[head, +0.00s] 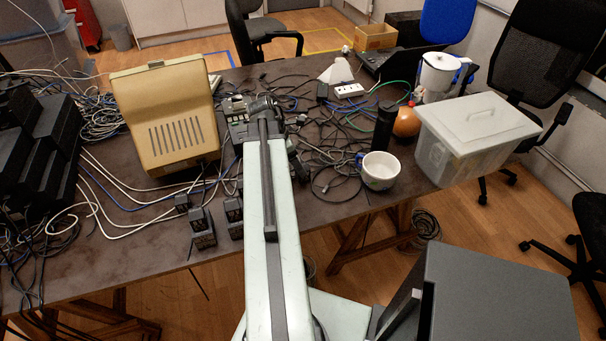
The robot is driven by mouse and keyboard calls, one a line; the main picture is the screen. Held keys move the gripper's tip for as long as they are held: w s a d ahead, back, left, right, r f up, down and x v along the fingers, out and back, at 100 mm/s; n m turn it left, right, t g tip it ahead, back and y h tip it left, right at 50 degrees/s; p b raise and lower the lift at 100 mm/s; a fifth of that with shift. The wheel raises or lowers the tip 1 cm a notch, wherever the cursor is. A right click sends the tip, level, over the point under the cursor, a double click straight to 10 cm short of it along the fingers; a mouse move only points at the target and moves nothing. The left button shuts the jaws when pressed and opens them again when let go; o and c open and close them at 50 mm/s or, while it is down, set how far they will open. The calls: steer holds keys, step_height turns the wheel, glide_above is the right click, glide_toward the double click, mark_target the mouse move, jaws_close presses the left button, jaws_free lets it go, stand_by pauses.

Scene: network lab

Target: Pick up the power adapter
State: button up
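Several small black blocks that look like power adapters lie near the table's front edge, left of my arm. One black adapter (203,229) is front-most, another (234,217) stands right beside my arm, and a smaller one (182,203) lies behind to the left. I cannot tell which one the task means. My gripper (264,104) is at the far end of my outstretched arm, over the middle of the table, beyond these blocks. It is small and dark against cables and devices, so its fingers are unclear. My arm hides part of the table beneath it.
A beige case (168,120) stands behind the blocks, with black boxes (40,140) farther left. Tangled cables cover the middle. A white mug (380,170), black cylinder (384,126), orange round object (407,122) and lidded plastic box (470,140) stand right. The front-left tabletop (130,250) is fairly clear.

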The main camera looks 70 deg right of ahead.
steer(key=b+x, duration=0.5)
steer(key=shift+s+a+f, duration=0.1)
steer(key=shift+f, duration=0.1)
steer(key=shift+r, duration=0.2)
steer(key=c, duration=1.6)
step_height(320, 180, up, 10)
steer(key=p, duration=1)
steer(key=shift+r+p, duration=0.15)
steer(key=shift+p, duration=0.25)
